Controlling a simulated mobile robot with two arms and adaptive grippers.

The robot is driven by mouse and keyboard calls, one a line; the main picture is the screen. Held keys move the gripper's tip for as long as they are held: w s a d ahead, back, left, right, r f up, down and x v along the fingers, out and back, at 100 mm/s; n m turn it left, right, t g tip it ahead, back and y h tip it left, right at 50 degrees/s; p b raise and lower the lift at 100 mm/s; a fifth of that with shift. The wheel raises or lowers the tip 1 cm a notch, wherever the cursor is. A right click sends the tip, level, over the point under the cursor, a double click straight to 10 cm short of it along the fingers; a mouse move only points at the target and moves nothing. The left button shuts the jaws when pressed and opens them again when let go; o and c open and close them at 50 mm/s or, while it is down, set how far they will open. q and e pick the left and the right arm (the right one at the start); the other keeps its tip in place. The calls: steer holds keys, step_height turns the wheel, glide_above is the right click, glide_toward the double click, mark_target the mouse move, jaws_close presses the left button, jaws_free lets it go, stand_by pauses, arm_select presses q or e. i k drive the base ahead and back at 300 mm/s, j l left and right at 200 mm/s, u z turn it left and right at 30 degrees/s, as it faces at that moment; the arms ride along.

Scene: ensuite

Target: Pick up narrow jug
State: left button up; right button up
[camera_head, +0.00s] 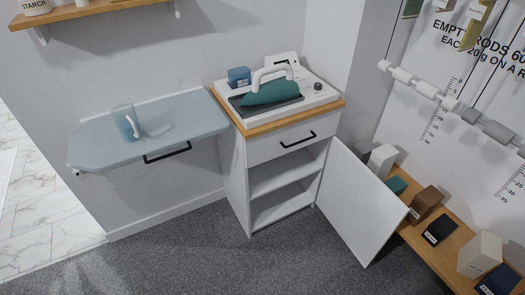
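A narrow, see-through bluish jug (122,122) stands upright on the pale blue ironing board (180,122), toward its left part. A light handle shows on the jug's front side. Neither of my grippers is in view, and nothing touches the jug.
A white cabinet (236,170) stands right of the board, its door (358,200) swung open. A teal iron (270,93) and a blue block (239,75) are on top. A shelf (100,8) hangs above. Boxes line a wooden ledge (425,240) at right. Carpet in front is clear.

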mark_target(125, 116)
steer(key=k, duration=0.3)
steer(key=i+l+u, duration=0.15)
steer(key=u, duration=0.25)
steer(key=i+l+u, duration=0.15)
steer(key=u, duration=0.3)
steer(key=i+l+u, duration=0.1)
steer(key=l+u, duration=0.3)
steer(key=i+j, duration=0.05)
steer(key=j, duration=0.05)
